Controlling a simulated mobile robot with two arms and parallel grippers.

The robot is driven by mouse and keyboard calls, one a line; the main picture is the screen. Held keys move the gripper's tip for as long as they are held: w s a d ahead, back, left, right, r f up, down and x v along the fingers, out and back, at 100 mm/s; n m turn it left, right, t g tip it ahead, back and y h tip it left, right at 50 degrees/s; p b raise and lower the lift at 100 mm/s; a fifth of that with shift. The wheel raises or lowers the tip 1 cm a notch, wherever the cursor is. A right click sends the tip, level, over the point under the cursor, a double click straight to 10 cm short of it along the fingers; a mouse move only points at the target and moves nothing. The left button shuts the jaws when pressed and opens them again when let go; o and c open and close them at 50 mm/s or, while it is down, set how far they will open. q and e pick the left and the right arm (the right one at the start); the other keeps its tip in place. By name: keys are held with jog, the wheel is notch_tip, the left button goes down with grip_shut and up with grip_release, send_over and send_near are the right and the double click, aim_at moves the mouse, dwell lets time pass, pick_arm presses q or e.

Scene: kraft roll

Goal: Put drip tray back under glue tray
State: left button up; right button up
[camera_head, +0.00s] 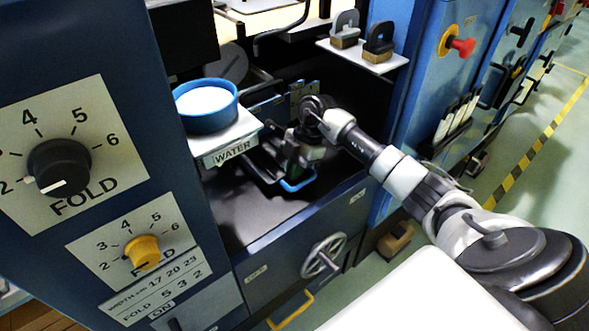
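My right arm reaches in from the right, and its gripper (294,168) points down into the dark bay of the blue machine. A low dark tray-like piece with a blue front edge (298,184) lies at the gripper; it may be the drip tray. The gripper hides much of it, and I cannot tell whether the fingers are open or closed on it. A metal bar assembly (283,99) sits behind the gripper, perhaps part of the glue tray; I cannot identify the glue tray for certain. My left gripper is out of view.
A blue round tub (207,106) with white contents stands on a shelf labelled WATER (233,149), left of the gripper. A handwheel (324,257) sits on the front panel below. The bay's dark floor (243,213) is clear in front.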

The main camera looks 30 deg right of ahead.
jog(key=o, duration=0.4)
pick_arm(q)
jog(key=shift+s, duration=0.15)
pick_arm(e)
jog(key=shift+o, duration=0.2)
jog(key=shift+d+r, duration=0.1)
jog(key=shift+r, duration=0.15)
jog(key=v, duration=0.6)
jog(key=shift+d, duration=0.1)
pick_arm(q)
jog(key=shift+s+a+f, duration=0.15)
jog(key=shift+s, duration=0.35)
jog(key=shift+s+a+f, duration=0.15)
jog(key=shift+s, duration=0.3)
pick_arm(e)
jog(key=shift+d+r, duration=0.15)
jog(key=shift+r, duration=0.3)
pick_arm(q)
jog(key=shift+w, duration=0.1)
